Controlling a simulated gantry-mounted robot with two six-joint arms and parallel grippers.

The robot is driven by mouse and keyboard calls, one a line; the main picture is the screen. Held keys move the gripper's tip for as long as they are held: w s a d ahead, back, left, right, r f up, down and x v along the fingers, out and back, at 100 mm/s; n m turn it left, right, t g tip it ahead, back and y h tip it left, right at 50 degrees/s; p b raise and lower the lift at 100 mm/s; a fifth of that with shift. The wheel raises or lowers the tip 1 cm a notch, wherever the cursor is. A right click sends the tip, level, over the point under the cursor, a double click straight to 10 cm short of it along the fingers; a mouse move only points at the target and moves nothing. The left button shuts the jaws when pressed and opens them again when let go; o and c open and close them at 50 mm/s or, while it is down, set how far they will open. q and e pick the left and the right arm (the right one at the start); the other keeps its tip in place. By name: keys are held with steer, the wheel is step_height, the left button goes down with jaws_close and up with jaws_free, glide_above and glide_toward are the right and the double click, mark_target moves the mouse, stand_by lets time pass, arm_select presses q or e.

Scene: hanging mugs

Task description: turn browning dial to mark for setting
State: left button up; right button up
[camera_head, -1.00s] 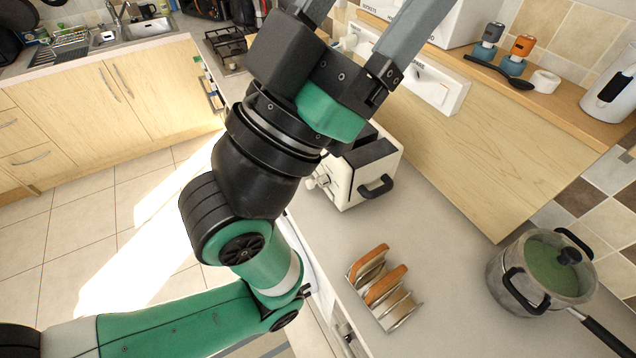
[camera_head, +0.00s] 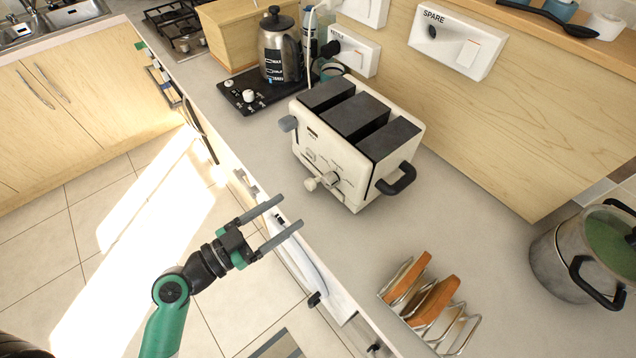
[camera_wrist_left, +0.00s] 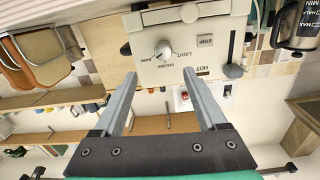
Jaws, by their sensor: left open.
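The cream toaster (camera_head: 340,140) stands on the counter with its front towards my left gripper. Its pale browning dial (camera_head: 329,179) sticks out low on the front. In the left wrist view the toaster appears upside down, with the dial (camera_wrist_left: 163,50) beside the printed words LIGHT, GOLDEN and DARK. A STOP button (camera_wrist_left: 205,41) sits next to it. The dial's exact setting is too small to read. My left gripper (camera_head: 291,211) is open and empty, in front of the toaster and apart from the dial. In its wrist view the fingers (camera_wrist_left: 162,74) point towards the dial from either side. My right gripper is not in view.
A toast rack (camera_head: 430,300) with toast stands on the counter to the right. A pot (camera_head: 570,260) is farther right. A kettle (camera_head: 278,50) on a black base is behind left. The toaster has a side handle (camera_head: 398,180). Bare counter lies between the toaster and rack.

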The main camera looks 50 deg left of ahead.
mark_target(325, 184)
arm_select(q)
steer(key=w+p, duration=0.4)
steer(key=w, duration=0.7)
steer(key=shift+w+f, duration=0.1)
steer(key=shift+w, duration=0.15)
jaws_close()
